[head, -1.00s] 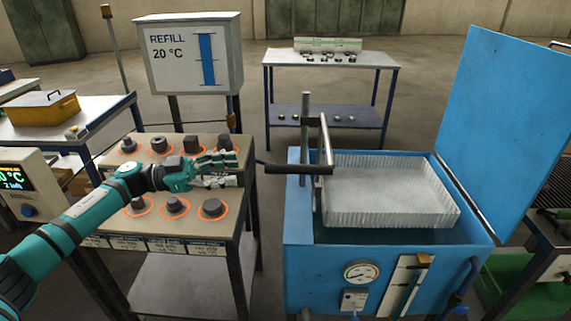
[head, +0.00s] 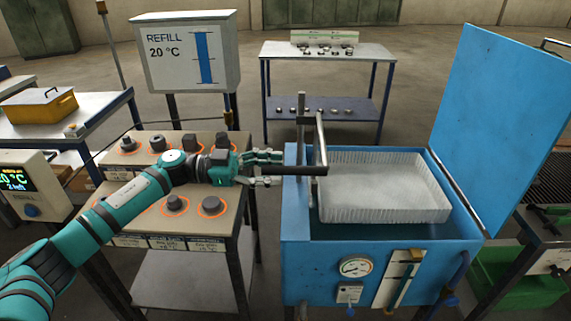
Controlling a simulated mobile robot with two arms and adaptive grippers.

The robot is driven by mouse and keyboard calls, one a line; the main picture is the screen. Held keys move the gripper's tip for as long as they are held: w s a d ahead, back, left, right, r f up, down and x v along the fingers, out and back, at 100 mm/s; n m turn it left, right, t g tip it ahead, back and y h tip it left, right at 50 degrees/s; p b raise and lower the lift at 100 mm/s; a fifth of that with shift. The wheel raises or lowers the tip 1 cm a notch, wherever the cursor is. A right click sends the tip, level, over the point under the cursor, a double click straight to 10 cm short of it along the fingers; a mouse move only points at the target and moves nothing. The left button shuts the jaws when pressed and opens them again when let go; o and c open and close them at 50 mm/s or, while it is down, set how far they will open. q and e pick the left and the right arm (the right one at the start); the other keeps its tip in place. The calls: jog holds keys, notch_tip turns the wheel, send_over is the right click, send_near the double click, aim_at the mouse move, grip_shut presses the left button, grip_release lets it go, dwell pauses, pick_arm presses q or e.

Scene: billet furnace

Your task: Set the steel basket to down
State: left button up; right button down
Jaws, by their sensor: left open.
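The steel basket (head: 384,200) is a pale mesh tray in the head view. It sits raised at the top of the open blue tank (head: 375,262), above the dark liquid. A black handle bar (head: 297,170) sticks out to the left from the basket's upright frame (head: 321,145). My left gripper (head: 282,168) is open, its fingers pointing right, one above and one below the left end of the handle. I cannot tell whether they touch it. My right gripper is not in view.
The blue lid (head: 510,125) stands open at the right. A bench (head: 165,218) with several dark metal pieces in orange rings lies under my left arm. A gauge (head: 356,266) and levers are on the tank's front. A REFILL sign box (head: 189,60) stands behind the bench.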

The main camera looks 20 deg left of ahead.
aim_at(286, 167)
pick_arm(q)
jog(key=shift+x, duration=1.65)
grip_shut()
